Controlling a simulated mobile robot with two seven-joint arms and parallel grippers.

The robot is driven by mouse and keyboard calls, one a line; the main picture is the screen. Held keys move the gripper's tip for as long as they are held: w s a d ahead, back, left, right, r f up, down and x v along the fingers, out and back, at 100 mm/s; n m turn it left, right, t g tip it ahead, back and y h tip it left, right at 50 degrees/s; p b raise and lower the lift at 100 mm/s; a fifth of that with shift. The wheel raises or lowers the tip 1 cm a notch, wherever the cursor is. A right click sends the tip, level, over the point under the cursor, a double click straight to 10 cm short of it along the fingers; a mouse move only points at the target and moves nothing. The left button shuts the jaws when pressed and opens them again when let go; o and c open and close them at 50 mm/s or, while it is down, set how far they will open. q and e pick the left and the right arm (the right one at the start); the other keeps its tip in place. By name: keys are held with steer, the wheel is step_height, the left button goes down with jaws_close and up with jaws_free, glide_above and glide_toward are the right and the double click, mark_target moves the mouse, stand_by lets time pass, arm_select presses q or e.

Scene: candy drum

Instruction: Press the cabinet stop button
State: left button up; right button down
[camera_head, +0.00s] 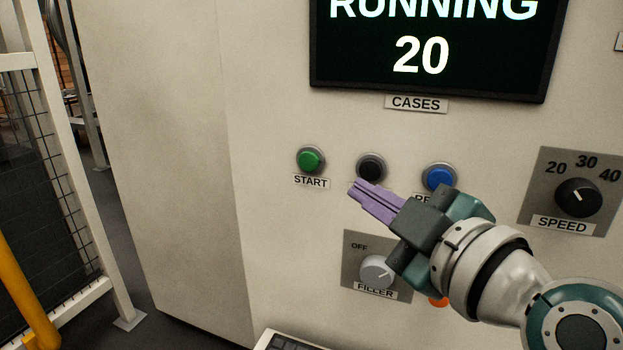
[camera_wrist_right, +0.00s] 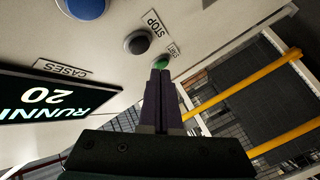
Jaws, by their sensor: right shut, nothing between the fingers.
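The stop button is a black round button (camera_head: 371,168) in a grey ring on the cabinet (camera_head: 290,235), between the green START button (camera_head: 311,160) and a blue button (camera_head: 438,177). In the head view its label is hidden behind my gripper. In the right wrist view the black button (camera_wrist_right: 138,42) shows with its STOP label (camera_wrist_right: 157,22). My right gripper (camera_head: 355,190) has shut purple fingers with nothing between them. Its tips appear just below the black button in the head view. I cannot tell whether they touch the panel. My left gripper is out of view.
A screen (camera_head: 431,50) above reads RUNNING 20, over a CASES label. A FILLER knob (camera_head: 377,271) sits below and a SPEED knob (camera_head: 578,198) to the right. An orange-red part (camera_head: 438,301) shows partly behind my arm. A fence (camera_head: 72,170) with a yellow post stands at left.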

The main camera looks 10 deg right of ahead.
mark_target(371, 170)
steer(key=shift+w+d, duration=0.6)
steer(key=shift+w, duration=0.35)
steer(key=shift+w+d, duration=0.1)
stand_by(1.4)
steer(key=shift+w+d+b, duration=0.15)
steer(key=shift+w+b, duration=0.1)
steer(key=shift+b, duration=0.05)
steer(key=shift+w+d, duration=0.2)
steer(key=shift+w, duration=0.1)
stand_by(0.6)
steer(key=shift+s, duration=0.1)
stand_by(0.3)
steer(key=shift+s+a+p, duration=0.4)
steer(key=shift+s+a, duration=0.05)
steer(key=shift+s, duration=0.15)
